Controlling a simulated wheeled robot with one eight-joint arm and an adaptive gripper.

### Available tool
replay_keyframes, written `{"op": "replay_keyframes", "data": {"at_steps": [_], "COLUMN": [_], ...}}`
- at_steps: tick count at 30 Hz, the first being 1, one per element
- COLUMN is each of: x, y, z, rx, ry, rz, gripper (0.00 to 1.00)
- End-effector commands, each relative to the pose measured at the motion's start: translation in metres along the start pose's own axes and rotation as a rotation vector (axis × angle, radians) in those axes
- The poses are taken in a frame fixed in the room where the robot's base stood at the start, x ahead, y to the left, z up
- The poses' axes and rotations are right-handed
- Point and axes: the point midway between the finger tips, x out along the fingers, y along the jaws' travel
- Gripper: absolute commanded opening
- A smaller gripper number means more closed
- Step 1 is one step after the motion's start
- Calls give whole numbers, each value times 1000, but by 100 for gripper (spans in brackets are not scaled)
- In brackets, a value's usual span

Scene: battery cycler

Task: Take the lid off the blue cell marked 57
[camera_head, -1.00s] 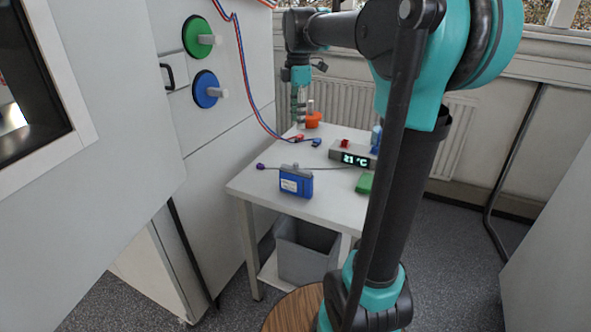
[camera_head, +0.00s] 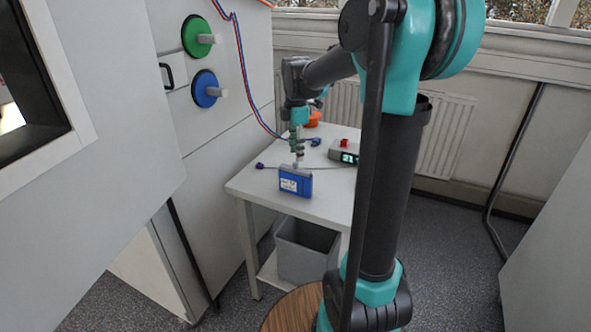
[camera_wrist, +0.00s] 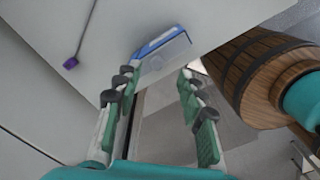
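The blue cell (camera_head: 295,184) stands upright near the front edge of the small white table, with a white label on its front. The number on the label is too small to read. My gripper (camera_head: 298,158) is just above and behind the cell's top, pointing down, and partly hides its grey lid. I cannot tell whether a finger touches the lid. In the wrist view the fingers of my gripper (camera_wrist: 157,84) are spread with nothing between them. The blue cell (camera_wrist: 162,42) shows there beyond the fingertips.
The white table (camera_head: 250,184) also holds a purple-ended cable (camera_head: 260,166), a blue clip (camera_head: 316,141), an orange object (camera_head: 314,118) and a display box (camera_head: 344,153). A grey bin (camera_head: 305,250) is below. The white cabinet (camera_head: 228,125) stands close on the left.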

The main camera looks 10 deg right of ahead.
Motion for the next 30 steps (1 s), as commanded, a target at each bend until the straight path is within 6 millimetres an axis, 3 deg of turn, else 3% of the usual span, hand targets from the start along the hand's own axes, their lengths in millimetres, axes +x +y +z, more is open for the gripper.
{"op": "replay_keyframes", "data": {"at_steps": [9,19,29,30], "x": [42,48,48,48], "y": [5,5,5,5], "z": [0,0,0,0], "rx": [0,0,0,0], "ry": [0,0,0,0], "rz": [0,0,0,0], "gripper": [40,40,0,0]}}
